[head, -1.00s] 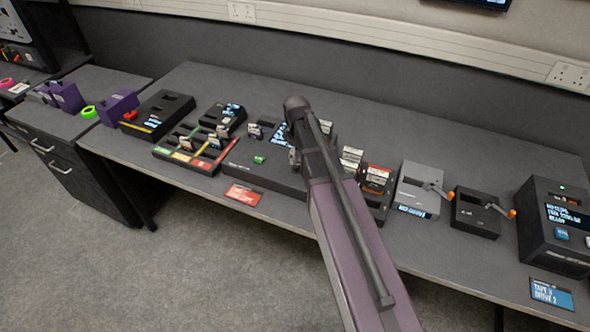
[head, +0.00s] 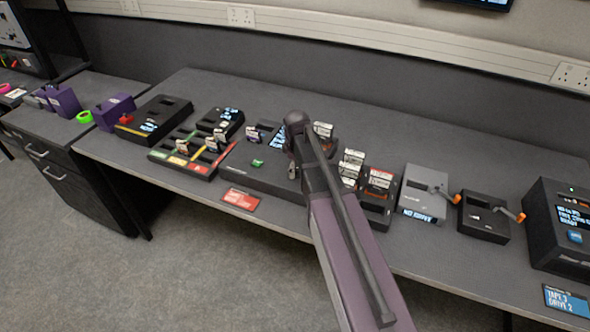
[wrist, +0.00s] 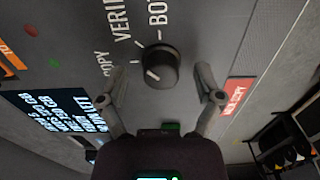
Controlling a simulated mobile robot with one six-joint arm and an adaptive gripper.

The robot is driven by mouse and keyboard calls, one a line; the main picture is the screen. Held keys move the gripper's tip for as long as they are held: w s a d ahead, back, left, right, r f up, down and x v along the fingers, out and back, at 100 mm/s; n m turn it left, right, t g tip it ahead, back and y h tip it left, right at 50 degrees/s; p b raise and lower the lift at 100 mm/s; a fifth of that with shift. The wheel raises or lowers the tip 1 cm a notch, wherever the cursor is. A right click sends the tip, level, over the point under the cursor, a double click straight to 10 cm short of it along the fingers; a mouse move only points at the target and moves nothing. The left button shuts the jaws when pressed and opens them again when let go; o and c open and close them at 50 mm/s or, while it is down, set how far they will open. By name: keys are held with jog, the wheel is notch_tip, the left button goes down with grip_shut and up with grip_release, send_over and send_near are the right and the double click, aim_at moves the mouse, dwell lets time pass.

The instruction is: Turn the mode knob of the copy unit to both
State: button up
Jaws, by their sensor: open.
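The copy unit (head: 240,172) is a dark flat box on the bench, partly hidden behind my arm in the head view. In the wrist view its grey top panel (wrist: 75,25) carries the words COPY, VERIFY and BOTH, the last cut off at the edge. The round black mode knob (wrist: 160,66) stands beside these words. A pale mark on the knob faces lower left in the picture; which word it matches is unclear. My gripper (wrist: 163,84) is open, its fingertips apart on either side of the knob, with visible gaps. In the head view my arm hides the knob.
A lit screen (wrist: 62,112) and a red label (wrist: 236,95) flank the gripper in the wrist view. Card holders (head: 378,185) and grey and black crank boxes (head: 425,190) stand right of the copy unit. A slotted tray (head: 190,155) stands left. The rear bench is clear.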

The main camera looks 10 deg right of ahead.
jog(key=shift+c, duration=0.2)
jog(key=c, duration=1.1)
jog(key=shift+m, duration=0.4)
jog(key=m, duration=0.8)
jog(key=o, duration=1.1)
